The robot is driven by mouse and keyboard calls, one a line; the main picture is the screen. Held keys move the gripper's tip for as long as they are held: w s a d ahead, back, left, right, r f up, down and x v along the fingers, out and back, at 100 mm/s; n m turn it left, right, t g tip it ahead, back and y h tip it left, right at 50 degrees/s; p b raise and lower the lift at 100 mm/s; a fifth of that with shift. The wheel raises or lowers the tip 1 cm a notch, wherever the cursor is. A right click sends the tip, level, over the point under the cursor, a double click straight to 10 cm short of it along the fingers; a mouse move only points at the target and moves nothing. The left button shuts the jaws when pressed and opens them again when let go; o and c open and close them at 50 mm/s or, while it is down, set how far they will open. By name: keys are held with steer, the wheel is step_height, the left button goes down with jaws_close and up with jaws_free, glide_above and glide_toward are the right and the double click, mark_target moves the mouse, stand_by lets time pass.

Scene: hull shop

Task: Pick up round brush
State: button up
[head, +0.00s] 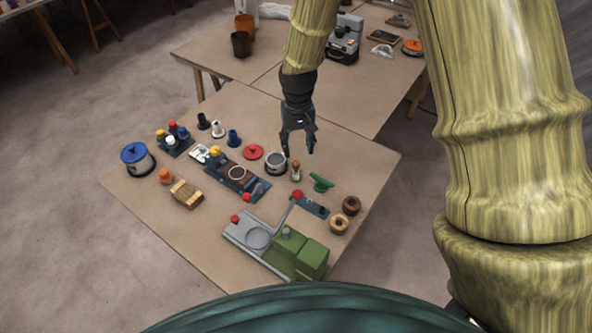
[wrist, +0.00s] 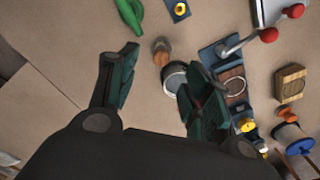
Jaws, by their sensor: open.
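The round brush (head: 295,171), a small upright piece with a brown top and a paler lower part, appears to stand on the table. It is just right of a round grey pot (head: 276,163). My gripper (head: 299,149) is open and points down, appearing above and close to the brush. In the wrist view the brush (wrist: 161,51) shows past the gap between the open fingers (wrist: 161,70), and nothing is held. The pot (wrist: 175,80) is beside it, partly hidden by the right finger. The height between fingertips and brush is hard to tell.
A green piece (head: 320,182), brown rings (head: 351,205) and a green-and-grey machine (head: 300,254) are to the right and front. A red lid (head: 252,152) and a dark board with a lever (head: 237,175) lie left. A blue-lidded pot (head: 136,158) stands far left.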

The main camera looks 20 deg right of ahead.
mark_target(296, 162)
steer(key=shift+f+p, duration=0.35)
steer(key=shift+f, duration=1.45)
steer(key=shift+w+a+f+p, duration=0.1)
steer(key=shift+w+f+p, duration=0.05)
steer(key=shift+f+p, duration=0.55)
steer(key=shift+w+a+f+p, duration=0.15)
steer(key=shift+f+p, duration=0.2)
steer(key=shift+f, duration=0.5)
steer(key=shift+d+f, duration=0.1)
steer(key=shift+f, duration=1.05)
steer(key=shift+c, duration=0.2)
steer(key=c, duration=1)
